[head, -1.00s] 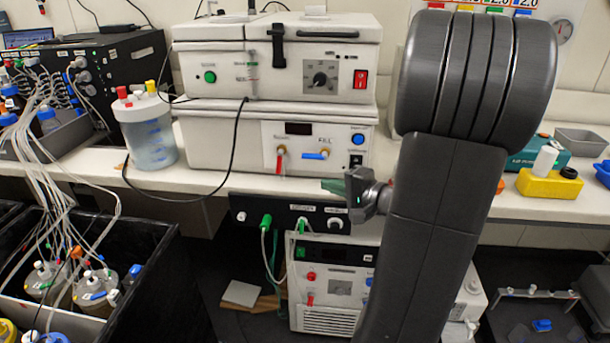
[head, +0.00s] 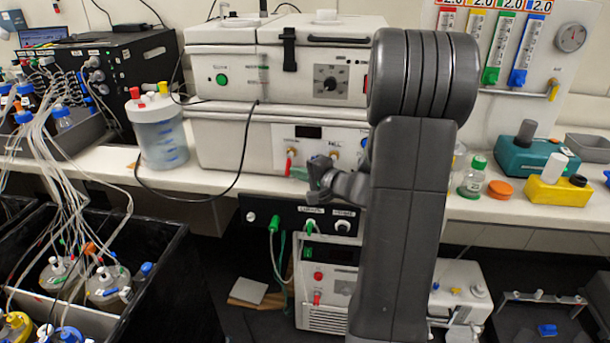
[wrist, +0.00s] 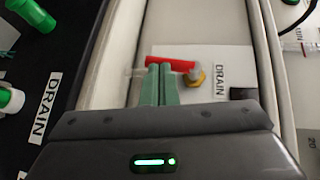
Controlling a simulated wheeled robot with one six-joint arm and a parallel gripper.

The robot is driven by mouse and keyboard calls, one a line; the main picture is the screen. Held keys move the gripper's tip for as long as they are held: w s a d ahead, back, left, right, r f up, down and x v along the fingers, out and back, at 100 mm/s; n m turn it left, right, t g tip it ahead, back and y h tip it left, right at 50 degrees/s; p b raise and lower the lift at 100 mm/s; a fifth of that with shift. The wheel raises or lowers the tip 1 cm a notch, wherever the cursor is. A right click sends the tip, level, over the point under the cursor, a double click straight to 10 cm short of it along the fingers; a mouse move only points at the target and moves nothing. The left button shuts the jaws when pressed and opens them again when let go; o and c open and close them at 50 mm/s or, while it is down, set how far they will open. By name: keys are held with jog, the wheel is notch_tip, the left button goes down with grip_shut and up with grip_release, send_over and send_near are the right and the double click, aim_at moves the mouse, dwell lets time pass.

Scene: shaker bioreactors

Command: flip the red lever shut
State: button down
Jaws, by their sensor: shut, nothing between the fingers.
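The red lever (head: 290,161) sits on a brass valve on the front panel of the white bath unit (head: 230,143) and hangs downward in the head view. In the wrist view the red lever (wrist: 171,64) reaches left from the brass valve (wrist: 195,76), beside a DRAIN label (wrist: 221,80). My gripper (head: 300,173) is at the front panel, just right of the lever's lower part. In the wrist view its green fingers (wrist: 158,82) are together and empty, with their tips right at the lever. I cannot tell whether they touch it.
A black panel (head: 262,207) with a green connector (head: 274,223) is below the bench edge. A black cable (head: 241,160) hangs left of the valves. A lidded clear container (head: 158,130) stands to the left on the bench.

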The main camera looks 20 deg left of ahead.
jog(key=shift+f+b, duration=0.15)
jog(key=shift+b, duration=0.2)
jog(key=shift+f+b, duration=0.1)
jog(key=shift+b, duration=0.25)
